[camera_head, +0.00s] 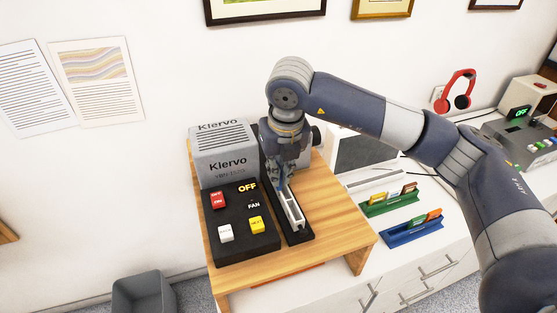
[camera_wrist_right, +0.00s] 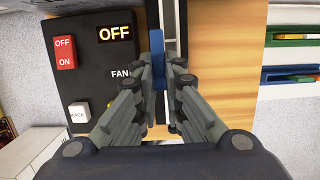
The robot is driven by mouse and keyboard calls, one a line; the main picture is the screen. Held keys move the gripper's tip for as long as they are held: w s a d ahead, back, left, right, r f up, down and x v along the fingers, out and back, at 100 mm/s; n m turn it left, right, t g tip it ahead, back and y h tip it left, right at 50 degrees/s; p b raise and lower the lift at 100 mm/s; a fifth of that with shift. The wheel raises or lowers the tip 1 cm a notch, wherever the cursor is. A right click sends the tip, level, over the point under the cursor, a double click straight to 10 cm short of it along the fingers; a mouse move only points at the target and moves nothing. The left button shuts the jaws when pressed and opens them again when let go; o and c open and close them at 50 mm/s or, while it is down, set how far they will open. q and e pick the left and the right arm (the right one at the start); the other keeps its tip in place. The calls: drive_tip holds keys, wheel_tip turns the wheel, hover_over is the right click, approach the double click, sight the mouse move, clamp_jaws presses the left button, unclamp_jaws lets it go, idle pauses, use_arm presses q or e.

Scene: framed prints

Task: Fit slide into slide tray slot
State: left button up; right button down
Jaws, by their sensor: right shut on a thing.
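My right gripper (camera_head: 283,180) points down over the slide projector (camera_head: 225,165) on the wooden stand. In the wrist view its fingers (camera_wrist_right: 165,75) are shut on a blue slide (camera_wrist_right: 157,55), seen edge-on. The slide tray (camera_head: 293,212) is a narrow light-grey channel on a black base, to the right of the control panel. The gripper is over the far part of the tray. The fingers hide the slide's lower edge and the slot, so I cannot tell whether the slide is in the slot or above it. My left gripper is not in view.
The black control panel (camera_head: 240,225) reads OFF and has red, white and yellow buttons. A green rack (camera_head: 388,206) and a blue rack (camera_head: 412,233) with slides stand on the white cabinet at right. A grey bin (camera_head: 143,295) is on the floor. The stand's front right is bare.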

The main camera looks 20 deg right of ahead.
drive_tip(key=w, duration=0.1)
drive_tip(key=w+d+p, duration=0.1)
drive_tip(key=w, duration=0.3)
drive_tip(key=shift+d+f+p, duration=0.25)
drive_tip(key=shift+f+p, duration=0.1)
drive_tip(key=p+x, duration=0.2)
drive_tip(key=shift+s+f, duration=0.2)
drive_tip(key=shift+f, duration=0.45)
drive_tip(key=shift+f, duration=0.1)
drive_tip(key=shift+f+b, duration=0.15)
drive_tip(key=shift+b, duration=0.25)
drive_tip(key=c, duration=1.7)
unclamp_jaws()
